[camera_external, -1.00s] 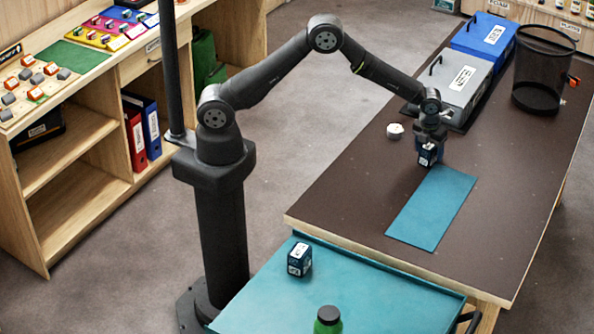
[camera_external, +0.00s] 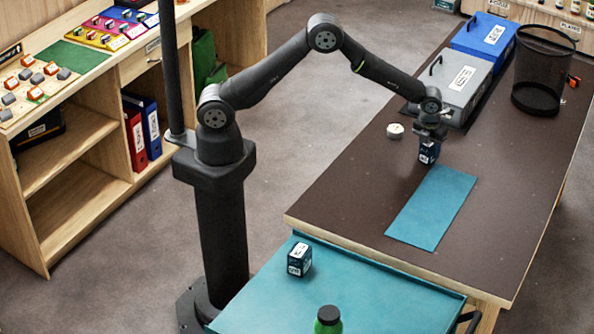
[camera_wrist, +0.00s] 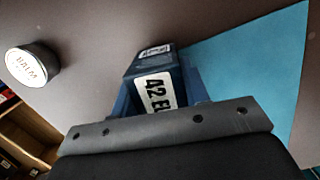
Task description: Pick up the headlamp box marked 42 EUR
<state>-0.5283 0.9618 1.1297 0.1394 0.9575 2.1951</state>
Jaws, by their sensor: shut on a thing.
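The headlamp box is a small dark blue box (camera_wrist: 153,66) with a white label that reads "42 E" before it is cut off in the wrist view. In the external view the box (camera_external: 428,154) is at my gripper (camera_external: 430,140), over the brown table near the far end of the teal mat. My gripper is shut on the box, with blue sides visible on both sides of it in the wrist view. I cannot tell whether the box's base touches the table. A similar dark blue box with a white label (camera_external: 299,259) stands on the teal surface in front.
A round white tin marked BALM (camera_wrist: 33,64) is left of the box. The teal mat (camera_external: 432,208) lies at its right in the wrist view. A grey case (camera_external: 461,88), a blue case (camera_external: 484,42) and a black mesh bin (camera_external: 541,72) stand behind. A green bottle (camera_external: 328,322) is in front.

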